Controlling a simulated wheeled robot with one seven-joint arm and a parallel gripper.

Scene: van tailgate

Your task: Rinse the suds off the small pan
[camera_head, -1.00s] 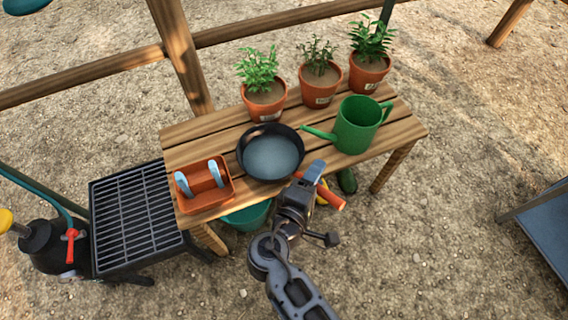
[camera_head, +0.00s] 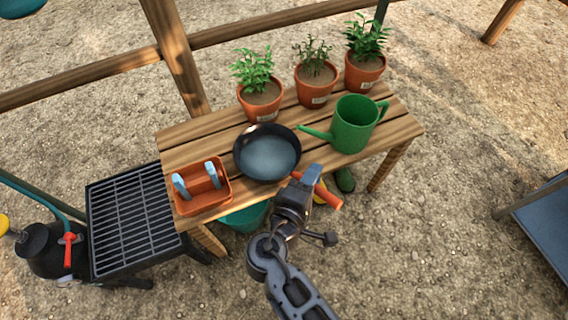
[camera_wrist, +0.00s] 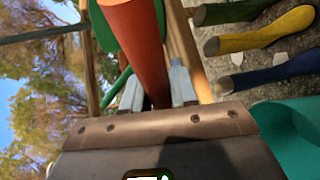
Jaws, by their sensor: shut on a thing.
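The small pan (camera_head: 267,153) is dark and round, with a pale blue-grey inside, at the middle of the slatted wooden bench. I cannot tell suds from the pan's own base. Its orange-red handle (camera_head: 331,198) points to the lower right, past the bench's front edge. My gripper (camera_head: 308,178) is shut on this handle. In the wrist view the handle (camera_wrist: 137,45) stands between the two grey fingers (camera_wrist: 158,90); the pan's bowl is out of that view. I cannot tell whether the pan touches the bench.
A green watering can (camera_head: 354,124) stands right of the pan, its spout close to the rim. Potted plants (camera_head: 316,85) line the back. An orange tray (camera_head: 202,187) is at left. A black grate stand (camera_head: 130,220) and a sprayer (camera_head: 55,245) stand further left. A teal bucket (camera_head: 245,217) and boots (camera_wrist: 265,30) are below.

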